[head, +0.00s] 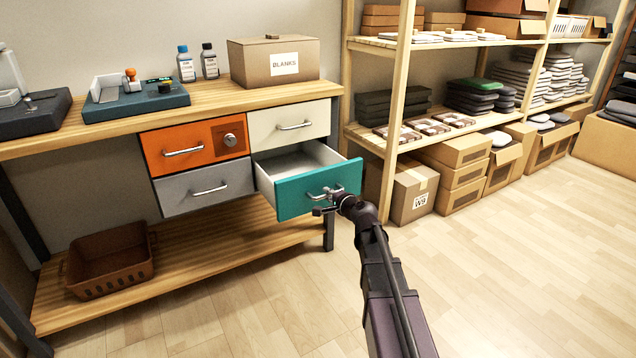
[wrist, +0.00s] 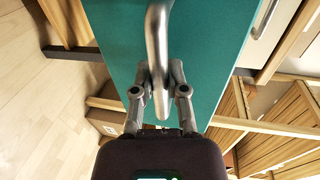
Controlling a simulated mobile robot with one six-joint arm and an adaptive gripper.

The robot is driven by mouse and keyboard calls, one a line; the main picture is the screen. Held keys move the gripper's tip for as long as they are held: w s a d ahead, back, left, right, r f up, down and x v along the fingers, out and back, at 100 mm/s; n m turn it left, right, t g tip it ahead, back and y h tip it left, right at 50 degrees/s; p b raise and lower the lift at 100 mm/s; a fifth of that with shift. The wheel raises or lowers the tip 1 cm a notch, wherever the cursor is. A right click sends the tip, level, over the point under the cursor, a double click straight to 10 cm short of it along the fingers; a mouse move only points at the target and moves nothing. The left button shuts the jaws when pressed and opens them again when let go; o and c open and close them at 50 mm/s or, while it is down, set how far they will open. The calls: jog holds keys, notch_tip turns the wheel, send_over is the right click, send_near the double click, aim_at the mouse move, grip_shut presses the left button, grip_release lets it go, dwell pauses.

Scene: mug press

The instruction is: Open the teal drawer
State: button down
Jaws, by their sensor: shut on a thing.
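The teal drawer (head: 297,196) is at the lower right of the drawer block and stands pulled out, with its pale inside showing. Its front fills much of the wrist view (wrist: 205,50). The drawer's metal handle (wrist: 157,45) runs between my gripper's fingers in the wrist view. My gripper (head: 325,198) is at the drawer front and is shut on the handle, towards one end of the bar. In the head view the gripper and wrist cover part of the handle. No contents show in the visible part of the drawer.
The orange drawer (head: 180,148), grey drawer (head: 205,187) and cream drawer (head: 290,125) are closed. The bench top (head: 215,100) carries a "BLANKS" box (head: 274,62). A brown basket (head: 108,262) sits on the lower shelf. Cardboard boxes (head: 410,195) stand right of the bench. The floor in front is clear.

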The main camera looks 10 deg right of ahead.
jog(key=f+v, duration=0.1)
jog(key=v, duration=0.7)
jog(key=shift+s+a+f, duration=0.2)
jog(key=shift+s+f, duration=0.05)
jog(key=shift+f, duration=0.15)
jog(key=c, duration=0.6)
grip_release()
jog(key=shift+c, duration=0.2)
jog(key=shift+d, duration=0.1)
jog(key=shift+r, duration=0.15)
